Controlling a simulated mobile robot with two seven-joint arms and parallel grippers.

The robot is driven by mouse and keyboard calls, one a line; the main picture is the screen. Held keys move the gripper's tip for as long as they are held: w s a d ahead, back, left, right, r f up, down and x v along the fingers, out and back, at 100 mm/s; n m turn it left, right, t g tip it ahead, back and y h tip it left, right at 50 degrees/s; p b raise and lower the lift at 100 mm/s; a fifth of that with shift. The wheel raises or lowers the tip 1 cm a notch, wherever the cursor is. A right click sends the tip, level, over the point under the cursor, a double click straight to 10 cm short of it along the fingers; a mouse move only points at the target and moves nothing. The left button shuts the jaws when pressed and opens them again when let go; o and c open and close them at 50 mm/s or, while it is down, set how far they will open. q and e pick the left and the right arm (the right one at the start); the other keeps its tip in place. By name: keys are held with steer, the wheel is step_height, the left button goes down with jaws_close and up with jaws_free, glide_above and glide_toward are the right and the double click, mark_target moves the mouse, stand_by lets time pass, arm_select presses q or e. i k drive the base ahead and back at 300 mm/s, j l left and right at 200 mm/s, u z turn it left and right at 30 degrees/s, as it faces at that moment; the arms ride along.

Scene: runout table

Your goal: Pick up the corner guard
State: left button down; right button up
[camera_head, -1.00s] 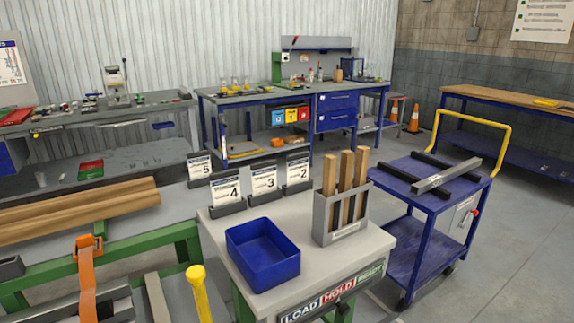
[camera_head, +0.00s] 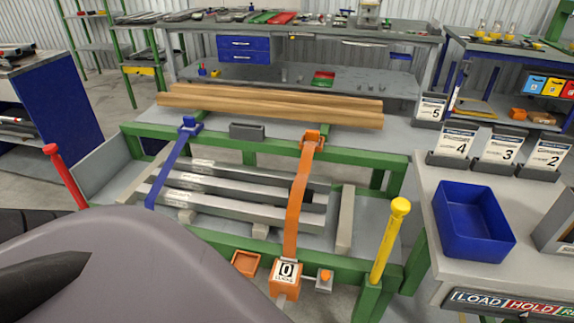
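No part is clearly labelled as the corner guard. A small orange open-faced piece (camera_head: 246,263) sits at the front of the green rack, left of the orange strap's base; it may be the guard, but I cannot tell. A dark grey block (camera_head: 247,131) sits on the rack's rear rail. An orange strap (camera_head: 298,200) and a blue strap (camera_head: 171,165) run over several grey metal bars (camera_head: 245,195). My own grey and black arm parts fill the lower left, close to the camera. I cannot make out either gripper's fingertips.
The green rack (camera_head: 205,236) has a red-topped post (camera_head: 65,177) at left and a yellow-topped post (camera_head: 390,240) at right. Wooden beams (camera_head: 270,105) lie behind. A blue bin (camera_head: 473,222) stands on the right table, near number cards (camera_head: 499,150).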

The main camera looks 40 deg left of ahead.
mark_target(309, 194)
steer(key=u, duration=1.3)
steer(key=i+j+z, duration=0.2)
steer(key=j, duration=0.15)
steer(key=j+z, duration=0.45)
steer(key=j, duration=0.25)
steer(key=i, duration=0.05)
